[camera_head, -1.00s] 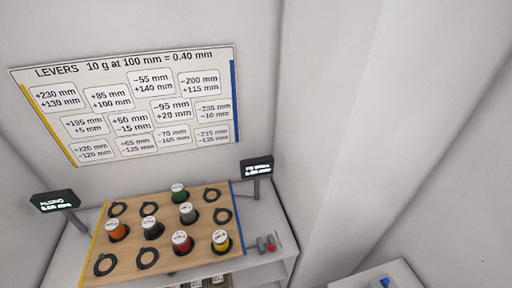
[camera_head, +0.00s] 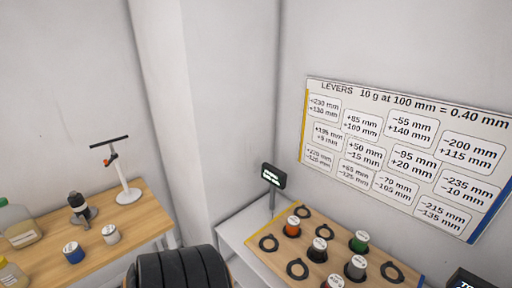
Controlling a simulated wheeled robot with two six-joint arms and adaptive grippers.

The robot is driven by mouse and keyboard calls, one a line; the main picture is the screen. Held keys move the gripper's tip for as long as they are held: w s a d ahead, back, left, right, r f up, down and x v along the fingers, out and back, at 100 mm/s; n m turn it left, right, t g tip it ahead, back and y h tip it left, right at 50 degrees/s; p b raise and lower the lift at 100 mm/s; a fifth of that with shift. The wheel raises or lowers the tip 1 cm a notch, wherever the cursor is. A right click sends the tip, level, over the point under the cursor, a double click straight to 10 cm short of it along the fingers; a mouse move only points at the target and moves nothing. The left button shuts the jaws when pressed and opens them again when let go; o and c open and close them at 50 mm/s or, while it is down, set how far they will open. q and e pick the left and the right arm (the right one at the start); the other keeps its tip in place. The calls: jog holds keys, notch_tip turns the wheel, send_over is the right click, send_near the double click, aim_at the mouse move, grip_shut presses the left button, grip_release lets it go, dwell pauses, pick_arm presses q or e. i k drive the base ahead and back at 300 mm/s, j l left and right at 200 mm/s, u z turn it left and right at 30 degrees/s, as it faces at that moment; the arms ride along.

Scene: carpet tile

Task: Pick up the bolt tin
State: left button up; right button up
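No tin can be made out as the bolt tin, because the labels on the lids are too small to read. A blue tin (camera_head: 73,254) and a whitish tin (camera_head: 111,235) stand on the wooden table at the left. Neither of my grippers is in view.
The left table (camera_head: 140,215) also bears a T-shaped stand (camera_head: 122,175), a dark device (camera_head: 79,207) and bottles (camera_head: 16,222). A large black ribbed round thing (camera_head: 182,268) is between the tables. A small display (camera_head: 273,176) stands behind the board. The levers sign (camera_head: 400,160) hangs on the wall.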

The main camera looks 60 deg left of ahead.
aim_at(110, 233)
jog(key=u, duration=3.4)
jog(key=i+j+z, duration=0.1)
jog(key=z, duration=0.3)
jog(key=j+z, duration=0.25)
jog(key=z, duration=0.15)
jog(key=j+z, duration=0.2)
jog(key=z, duration=0.2)
jog(key=i+j, duration=0.05)
